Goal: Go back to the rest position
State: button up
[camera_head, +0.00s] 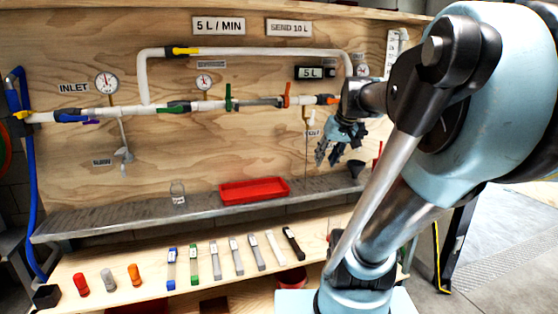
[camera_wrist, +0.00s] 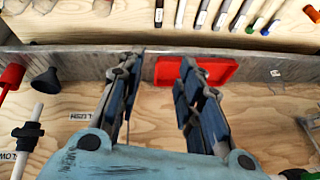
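My gripper (camera_head: 328,157) is held in front of the plywood panel, to the right of the red tray and above the grey shelf. Its fingers point downward in the head view. In the wrist view my gripper (camera_wrist: 158,72) shows two dark blue fingers spread apart with nothing between them. The red tray (camera_wrist: 220,70) shows beyond the fingertips. My arm reaches across the right side of the head view and hides part of the panel's right end.
A pipe run (camera_head: 205,106) with gauges and coloured valves crosses the panel. The red tray (camera_head: 254,189), a glass beaker (camera_head: 178,195) and a black funnel (camera_head: 357,166) are along the grey shelf (camera_head: 110,216). Several coloured cartridges (camera_head: 194,264) lie on the lower bench. Open floor (camera_head: 500,240) shows at right.

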jog(key=s+d+f+m+g+h, duration=0.1)
jog(key=s+d+f+g+h, duration=0.1)
jog(key=s+f, duration=1.4)
notch_tip(320, 180, down, 2)
jog(key=shift+s+d+m+g+h, duration=0.15)
jog(key=shift+d+m+g+h, duration=0.15)
jog(key=shift+w+f, duration=0.2)
jog(key=shift+w, duration=0.3)
dwell(1.1)
jog(key=shift+d, duration=0.1)
